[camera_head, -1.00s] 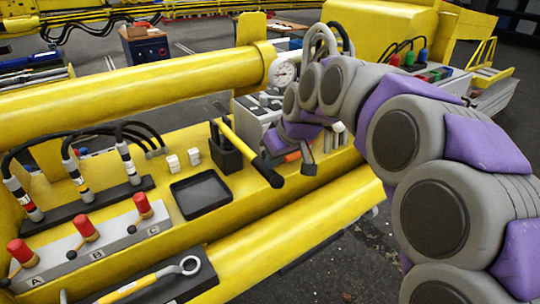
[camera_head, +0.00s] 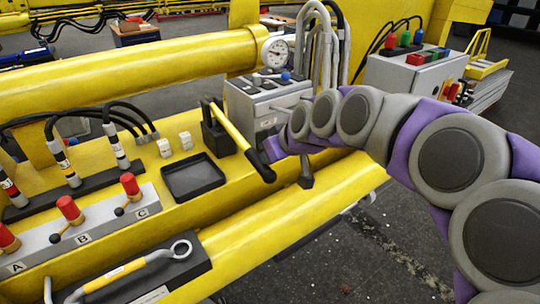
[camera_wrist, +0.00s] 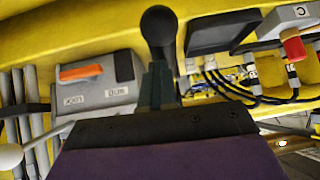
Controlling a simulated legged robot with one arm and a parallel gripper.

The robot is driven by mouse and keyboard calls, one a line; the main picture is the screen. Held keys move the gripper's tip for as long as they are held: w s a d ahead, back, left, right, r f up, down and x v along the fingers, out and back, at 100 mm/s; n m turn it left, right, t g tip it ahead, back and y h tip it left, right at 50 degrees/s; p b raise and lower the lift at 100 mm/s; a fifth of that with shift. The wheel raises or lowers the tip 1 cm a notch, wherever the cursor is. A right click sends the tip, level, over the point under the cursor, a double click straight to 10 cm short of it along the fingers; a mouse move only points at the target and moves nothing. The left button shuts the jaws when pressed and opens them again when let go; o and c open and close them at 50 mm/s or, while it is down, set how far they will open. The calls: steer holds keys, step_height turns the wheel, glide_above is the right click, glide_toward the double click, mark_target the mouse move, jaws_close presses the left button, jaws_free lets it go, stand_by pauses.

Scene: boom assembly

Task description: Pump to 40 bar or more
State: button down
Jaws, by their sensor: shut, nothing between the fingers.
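The hand pump (camera_head: 217,131) is a black block on the yellow boom, with a yellow lever (camera_head: 230,127) slanting down to the right and ending in a black grip (camera_head: 262,173). In the wrist view the rounded grip (camera_wrist: 158,22) shows just beyond my fingertips; I cannot tell whether they touch it. My gripper (camera_wrist: 158,70) is shut and empty. In the head view it is largely hidden by my wrist, close beside the grip. The round white pressure gauge (camera_head: 275,51) stands behind the pump; its reading is too small to make out.
A grey valve box (camera_head: 265,98) with small levers stands right of the pump; its orange LOCK lever (camera_wrist: 80,73) shows upside down in the wrist view. Open floor (camera_head: 400,245) is at right.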

steer(key=shift+s+a+f+g, duration=0.1)
steer(key=shift+s+f+g, duration=0.1)
steer(key=shift+f, duration=0.35)
steer(key=shift+s+a+f+g, duration=0.1)
steer(key=shift+s+f, duration=0.1)
steer(key=shift+f, duration=0.35)
steer(key=shift+d+r, duration=0.1)
steer(key=r, duration=0.3)
steer(key=d+r+p, duration=0.1)
steer(key=r, duration=0.1)
steer(key=shift+w+r, duration=0.2)
steer(key=shift+r, duration=0.1)
steer(key=v, duration=0.9)
steer(key=shift+r, duration=0.4)
steer(key=shift+s+d, duration=0.1)
steer(key=shift+d, duration=0.2)
steer(key=shift+a, duration=0.1)
steer(key=shift+r, duration=0.1)
